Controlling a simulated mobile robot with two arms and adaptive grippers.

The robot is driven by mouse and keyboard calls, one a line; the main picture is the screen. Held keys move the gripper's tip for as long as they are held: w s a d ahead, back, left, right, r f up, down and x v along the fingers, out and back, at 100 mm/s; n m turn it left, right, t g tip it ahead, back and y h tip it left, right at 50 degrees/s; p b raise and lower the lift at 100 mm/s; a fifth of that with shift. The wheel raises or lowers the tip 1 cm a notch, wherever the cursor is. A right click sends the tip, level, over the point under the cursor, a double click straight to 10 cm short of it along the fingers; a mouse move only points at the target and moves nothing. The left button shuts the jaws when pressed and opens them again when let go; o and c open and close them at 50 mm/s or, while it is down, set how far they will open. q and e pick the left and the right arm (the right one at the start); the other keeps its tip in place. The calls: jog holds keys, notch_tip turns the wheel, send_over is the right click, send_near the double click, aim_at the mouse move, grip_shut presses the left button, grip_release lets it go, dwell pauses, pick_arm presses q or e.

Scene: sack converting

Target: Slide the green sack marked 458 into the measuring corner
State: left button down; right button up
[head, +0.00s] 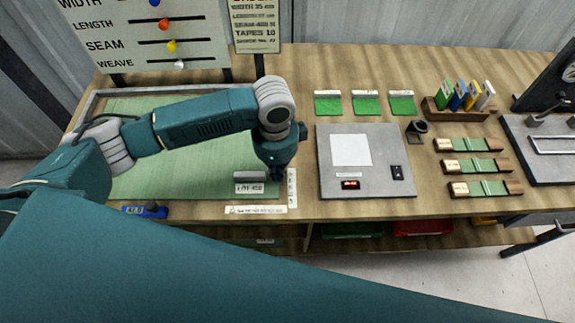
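The large green sack (205,165) lies flat on the left of the table, partly covered by my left arm. A white label that appears to read 458 (249,188) is near its front right corner. The measuring corner shows as white scale strips (255,209) along the front and right, meeting close to that sack corner. I cannot tell whether the sack edges touch them. My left gripper (277,174) points down at the right edge of the sack, beside the label. Its fingers are too dark and small to tell open from shut. My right gripper is not in view.
A grey scale (391,178) with a red display stands right of the strips. Green swatches (365,103), wooden holders (468,144) and a card rack (450,112) lie farther right. A blue device (146,211) lies at the front left. A slider board (150,35) stands behind.

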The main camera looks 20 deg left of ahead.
aim_at(254, 173)
pick_arm(q)
jog(key=shift+a, duration=0.4)
jog(key=shift+s+a, duration=0.1)
jog(key=a+p, duration=0.2)
jog(key=a, duration=0.1)
jog(key=a+p, duration=0.1)
jog(key=p, duration=0.1)
jog(key=shift+s+a+r, duration=0.15)
jog(key=shift+s+a, duration=0.15)
jog(key=shift+a, duration=0.3)
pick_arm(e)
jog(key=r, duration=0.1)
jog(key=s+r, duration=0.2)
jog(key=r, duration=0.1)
pick_arm(q)
jog(key=shift+d, duration=0.1)
